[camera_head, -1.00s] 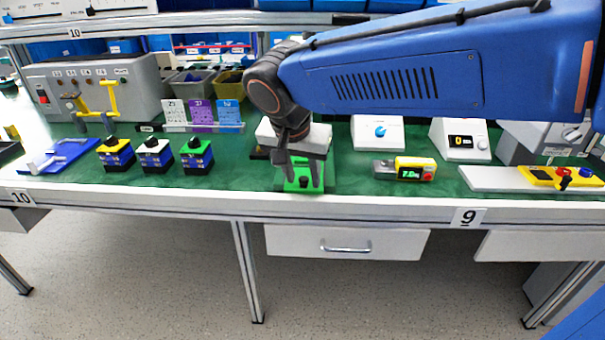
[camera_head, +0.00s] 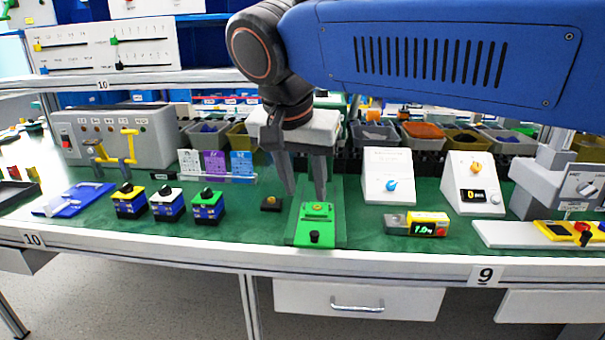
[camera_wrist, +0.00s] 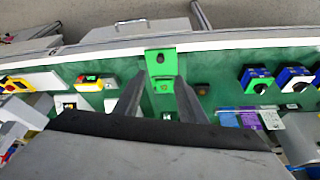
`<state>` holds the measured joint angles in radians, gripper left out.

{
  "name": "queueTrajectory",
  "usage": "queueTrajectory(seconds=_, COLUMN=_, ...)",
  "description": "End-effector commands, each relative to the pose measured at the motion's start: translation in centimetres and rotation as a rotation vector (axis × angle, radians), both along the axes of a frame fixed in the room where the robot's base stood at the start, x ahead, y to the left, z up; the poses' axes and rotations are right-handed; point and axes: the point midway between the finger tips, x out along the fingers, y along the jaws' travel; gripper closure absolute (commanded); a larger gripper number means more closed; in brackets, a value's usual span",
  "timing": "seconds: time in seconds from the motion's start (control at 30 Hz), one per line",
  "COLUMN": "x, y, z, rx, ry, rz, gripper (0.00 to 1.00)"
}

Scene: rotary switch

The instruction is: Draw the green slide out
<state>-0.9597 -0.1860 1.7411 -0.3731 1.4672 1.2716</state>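A bright green slide (camera_head: 306,237) with a black knob (camera_head: 315,237) at its front end lies on the table, near the front edge. A raised green part with a yellow spot (camera_head: 317,207) is just behind the knob. In the wrist view the green slide (camera_wrist: 160,67) is at top centre, knob end towards the table edge. My gripper (camera_head: 305,195) points down above the rear of the green unit, its two fingers apart with nothing between them. In the wrist view my gripper (camera_wrist: 159,77) also shows open, clear of the knob. Its height above the unit is hard to judge.
Several switch blocks (camera_head: 167,203) stand farther left. A yellow-grey meter (camera_head: 417,224) and white dial boxes (camera_head: 388,176) are to the right. A numbered rail (camera_head: 373,262) edges the table.

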Motion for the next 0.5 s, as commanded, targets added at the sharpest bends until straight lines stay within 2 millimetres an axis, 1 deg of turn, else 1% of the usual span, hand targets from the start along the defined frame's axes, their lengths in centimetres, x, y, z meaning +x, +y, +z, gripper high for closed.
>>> queueTrajectory(seconds=0.03, x=-0.2, y=0.2, z=0.7, rx=0.002, ry=-0.002, rz=0.001, gripper=0.63)
queueTrajectory(seconds=0.2, x=-0.8, y=0.3, z=2.0, rx=0.002, ry=-0.001, rz=0.001, gripper=0.63)
queueTrajectory(seconds=0.5, x=-0.9, y=0.3, z=2.3, rx=0.0, ry=0.0, rz=0.0, gripper=0.63)
